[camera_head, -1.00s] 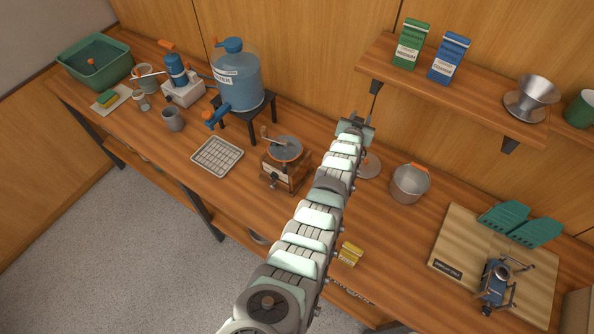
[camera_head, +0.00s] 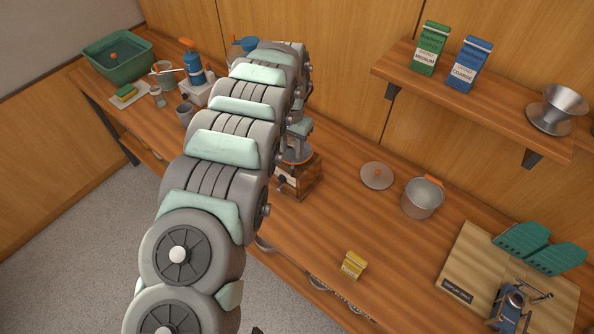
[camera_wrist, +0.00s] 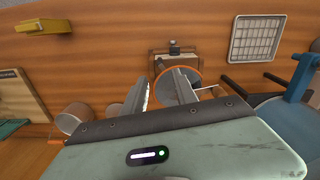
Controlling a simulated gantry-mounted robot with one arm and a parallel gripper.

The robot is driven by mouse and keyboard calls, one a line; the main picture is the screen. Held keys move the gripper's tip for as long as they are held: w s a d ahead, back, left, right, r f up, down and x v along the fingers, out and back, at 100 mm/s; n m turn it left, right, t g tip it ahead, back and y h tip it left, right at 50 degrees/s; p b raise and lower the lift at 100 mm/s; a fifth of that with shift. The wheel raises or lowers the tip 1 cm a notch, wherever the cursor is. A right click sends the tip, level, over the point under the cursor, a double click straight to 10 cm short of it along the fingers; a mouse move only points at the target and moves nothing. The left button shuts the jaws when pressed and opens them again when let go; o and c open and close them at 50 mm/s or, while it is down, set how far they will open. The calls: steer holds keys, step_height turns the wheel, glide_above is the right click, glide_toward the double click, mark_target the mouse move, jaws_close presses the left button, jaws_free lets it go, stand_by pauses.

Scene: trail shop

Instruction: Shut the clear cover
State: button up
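The wooden hand grinder (camera_head: 302,183) stands on the bench, partly hidden behind my arm. In the wrist view the grinder (camera_wrist: 174,60) lies just beyond my fingertips, with a round grey top (camera_wrist: 176,84) edged by an orange rim. I cannot make out a clear cover for certain; the rimmed top may be part of it, and whether it is raised or down is unclear. My gripper (camera_wrist: 164,76) is open, its two fingers apart over the grinder's top with nothing visible held between them. Contact with the top cannot be told.
The blue water jug (camera_wrist: 285,120) is close to the right of my gripper in the wrist view. A wire rack (camera_wrist: 258,38) lies near the grinder. A loose lid (camera_head: 377,175), a pot (camera_head: 422,198) and a yellow box (camera_head: 354,265) are to its right. The bench front is mostly clear.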

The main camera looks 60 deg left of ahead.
mark_target(292, 169)
step_height(292, 169, down, 7)
steer(key=shift+r+p, duration=0.1)
steer(key=shift+p, duration=0.55)
step_height(292, 169, down, 3)
steer(key=shift+w+d+f+b, duration=0.1)
steer(key=shift+f+b, duration=0.05)
steer(key=shift+b, duration=0.2)
steer(key=shift+f, duration=0.25)
steer(key=shift+c, duration=0.3)
jaws_close()
stand_by(0.5)
